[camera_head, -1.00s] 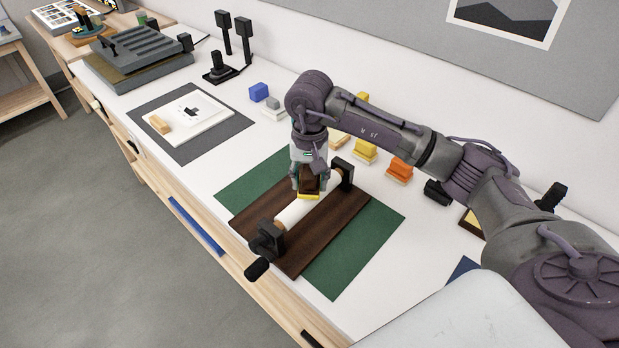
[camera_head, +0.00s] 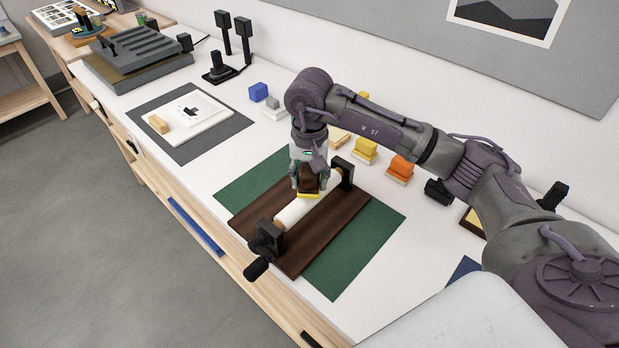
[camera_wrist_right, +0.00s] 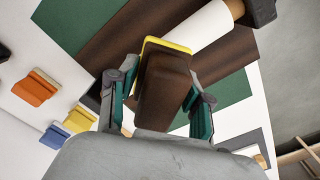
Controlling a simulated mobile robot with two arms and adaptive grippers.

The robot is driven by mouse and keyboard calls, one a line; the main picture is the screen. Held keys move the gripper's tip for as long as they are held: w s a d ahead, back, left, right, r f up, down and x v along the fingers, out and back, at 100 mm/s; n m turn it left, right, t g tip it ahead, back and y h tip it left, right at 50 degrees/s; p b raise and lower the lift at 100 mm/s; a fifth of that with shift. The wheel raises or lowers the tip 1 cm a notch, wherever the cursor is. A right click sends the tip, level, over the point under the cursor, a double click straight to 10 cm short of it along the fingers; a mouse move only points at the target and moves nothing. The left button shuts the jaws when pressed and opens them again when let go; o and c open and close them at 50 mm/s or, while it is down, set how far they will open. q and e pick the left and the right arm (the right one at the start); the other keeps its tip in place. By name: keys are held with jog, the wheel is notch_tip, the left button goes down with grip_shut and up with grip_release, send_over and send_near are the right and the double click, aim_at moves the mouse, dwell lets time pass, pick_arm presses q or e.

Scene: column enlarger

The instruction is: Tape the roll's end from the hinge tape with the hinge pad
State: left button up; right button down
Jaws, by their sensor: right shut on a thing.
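My right gripper (camera_head: 309,182) is shut on a dark brown block with a yellow bottom edge, the held pad (camera_head: 309,190). In the right wrist view the pad (camera_wrist_right: 164,85) sits between the two fingers, its yellow edge against or just over the white roll. The white roll (camera_head: 293,213) lies on a dark brown wooden board (camera_head: 325,232) between black end brackets, with a crank at the near end. It also shows in the right wrist view (camera_wrist_right: 199,27). I cannot tell whether pad and roll touch. The roll's loose end and any tape cannot be made out. My left gripper is not in view.
A green mat (camera_head: 382,229) lies under the board. Yellow (camera_head: 365,148) and orange (camera_head: 401,167) pads stand behind it. A grey mat (camera_head: 232,128) with a white board, a blue block (camera_head: 258,92) and black lamps (camera_head: 222,68) are farther left. The white tabletop is clear at the front left.

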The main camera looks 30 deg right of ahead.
aim_at(294, 209)
jog(key=shift+a, duration=0.1)
dwell(0.3)
jog(key=shift+s+a+b, duration=0.1)
jog(key=shift+s+a, duration=0.25)
jog(key=shift+a, duration=0.45)
jog(key=shift+s+a+b, duration=0.15)
jog(key=shift+s+a, duration=0.15)
jog(key=shift+a, duration=0.55)
jog(key=shift+s+a+b, duration=0.1)
jog(key=shift+s+a, duration=0.25)
jog(key=shift+a, duration=0.45)
jog(key=shift+f+b, duration=1.3)
jog(key=shift+b, duration=0.05)
jog(key=shift+d, duration=0.1)
jog(key=shift+w+d+f+b, duration=0.1)
jog(key=shift+w+d+b, duration=0.25)
jog(key=shift+d+b, duration=0.25)
jog(key=shift+w+d+b, duration=0.25)
jog(key=shift+d, duration=0.5)
jog(key=shift+w+d+b, duration=0.25)
jog(key=shift+d, duration=0.45)
jog(key=shift+w+d, duration=0.15)
jog(key=shift+d, duration=0.3)
